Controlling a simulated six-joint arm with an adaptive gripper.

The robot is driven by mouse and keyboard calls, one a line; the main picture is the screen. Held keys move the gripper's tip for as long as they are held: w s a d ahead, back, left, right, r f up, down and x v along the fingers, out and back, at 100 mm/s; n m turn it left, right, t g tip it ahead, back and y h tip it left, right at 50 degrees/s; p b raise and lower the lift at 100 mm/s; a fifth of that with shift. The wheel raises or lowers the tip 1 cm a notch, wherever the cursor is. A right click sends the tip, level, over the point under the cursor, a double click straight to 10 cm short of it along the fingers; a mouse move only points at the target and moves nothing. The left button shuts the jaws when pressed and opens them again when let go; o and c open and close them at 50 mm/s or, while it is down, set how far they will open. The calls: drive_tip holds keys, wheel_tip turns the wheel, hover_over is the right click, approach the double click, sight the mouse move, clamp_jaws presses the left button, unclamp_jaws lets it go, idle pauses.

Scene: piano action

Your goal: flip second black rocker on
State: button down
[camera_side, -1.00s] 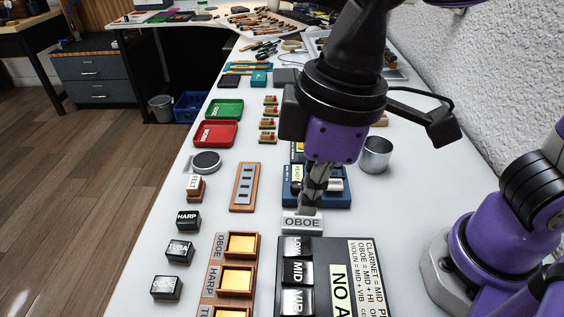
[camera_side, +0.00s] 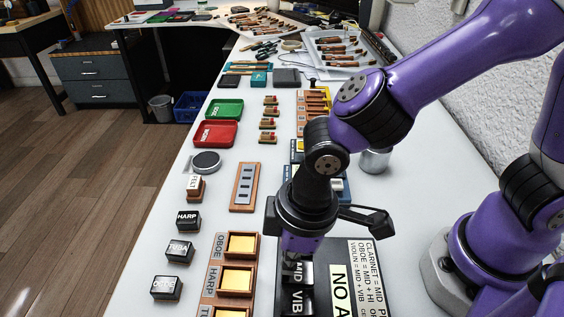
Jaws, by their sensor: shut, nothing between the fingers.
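The black panel (camera_side: 378,290) at the lower middle carries a column of black rockers with white lettering. The rocker marked MID (camera_side: 299,272) is second in the column, and the one marked VIB (camera_side: 296,299) is below it. The top rocker, marked LOW earlier, is hidden behind my gripper. My gripper (camera_side: 299,257) points down over the upper end of the column, close to the MID rocker. It is shut and empty. Its fingertips are mostly hidden, so I cannot tell whether they touch a rocker. How far each rocker is tilted is unclear.
A wooden tray (camera_side: 217,262) with gold-lined compartments lies left of the panel. Black blocks marked HARP (camera_side: 188,220), TUBA (camera_side: 179,252) and another stand farther left. A metal cup (camera_side: 375,162) stands behind my arm.

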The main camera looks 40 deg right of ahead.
drive_tip(key=shift+f, duration=0.2)
drive_tip(key=shift+w+a+f+g+h, duration=0.1)
drive_tip(key=shift+a+f+g+h, duration=0.05)
drive_tip(key=shift+f+g+h, duration=0.15)
drive_tip(key=shift+r, duration=0.1)
idle(0.3)
drive_tip(key=shift+s+d+r, duration=0.2)
drive_tip(key=shift+s+d, duration=0.35)
drive_tip(key=shift+r, duration=0.1)
wheel_tip(320, 180, up, 14)
drive_tip(key=w+a, duration=0.1)
drive_tip(key=shift+w+a, duration=0.2)
